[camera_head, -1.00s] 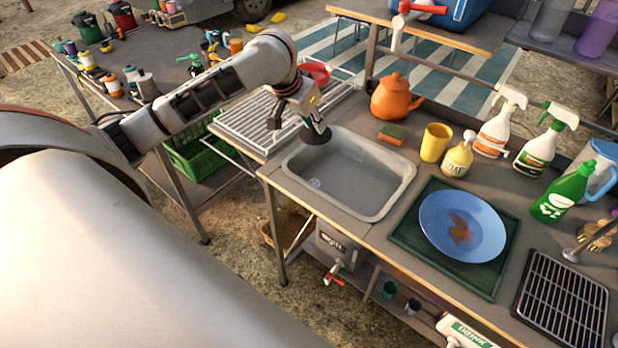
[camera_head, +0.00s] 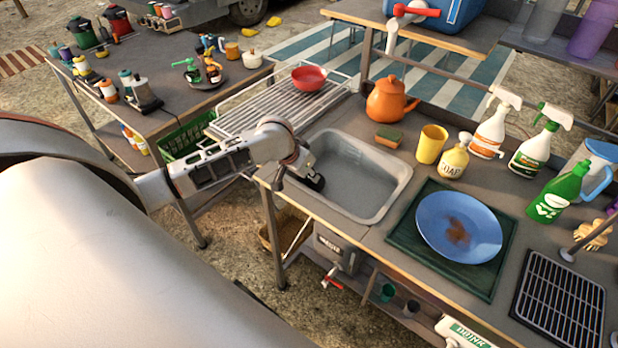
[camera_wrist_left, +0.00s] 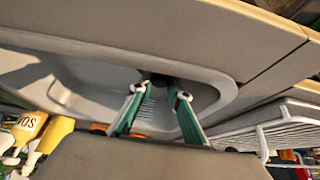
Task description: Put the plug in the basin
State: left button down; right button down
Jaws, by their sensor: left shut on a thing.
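The grey basin (camera_head: 375,178) is set into the counter in the middle of the head view. My left gripper (camera_head: 307,174) is low at the basin's left end, over its inside. It is shut on the dark plug (camera_head: 316,183), which is partly hidden by the gripper. In the left wrist view the dark plug (camera_wrist_left: 160,79) is between the green-and-silver fingertips (camera_wrist_left: 160,94), with the basin (camera_wrist_left: 95,78) behind it. I cannot tell whether the plug touches the basin floor. The drain is hidden in the head view.
A wire drying rack (camera_head: 262,112) with a red bowl (camera_head: 309,77) stands behind and left of the basin. An orange teapot (camera_head: 390,100), sponge (camera_head: 388,136) and yellow cup (camera_head: 431,144) stand behind it. A blue plate (camera_head: 455,215) lies to the right.

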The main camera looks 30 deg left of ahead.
pick_arm(q)
jog(key=shift+f, duration=0.9)
jog(key=shift+f, duration=0.2)
jog(key=c, duration=1.9)
grip_release()
jog(key=shift+r, duration=0.25)
jog(key=v, duration=1.1)
jog(key=shift+s+r, duration=0.2)
jog(key=shift+r, duration=0.25)
